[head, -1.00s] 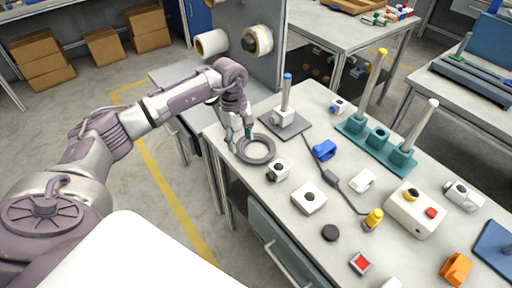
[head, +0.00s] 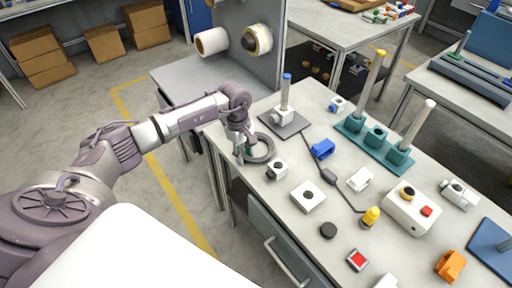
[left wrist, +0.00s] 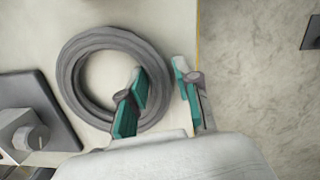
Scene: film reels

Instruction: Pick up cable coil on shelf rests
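The cable coil (head: 262,148) is a dark grey ring lying flat at the left edge of the white workbench. It shows whole but for the part behind my finger in the left wrist view (left wrist: 84,97). My left gripper (head: 245,152) is low over the side of the coil in the head view. In the left wrist view the gripper (left wrist: 163,85) is open, with green-padded fingers apart. One finger overlaps the inside of the ring and the other is outside it, near the bench edge. Whether the fingers touch the coil cannot be told. My right gripper is not in view.
A grey plate with a blue-tipped post (head: 286,95) stands just behind the coil. A small white block with a dark knob (head: 277,169) sits close to its right. A black cable (head: 320,165) crosses the bench. The floor left of the bench is clear.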

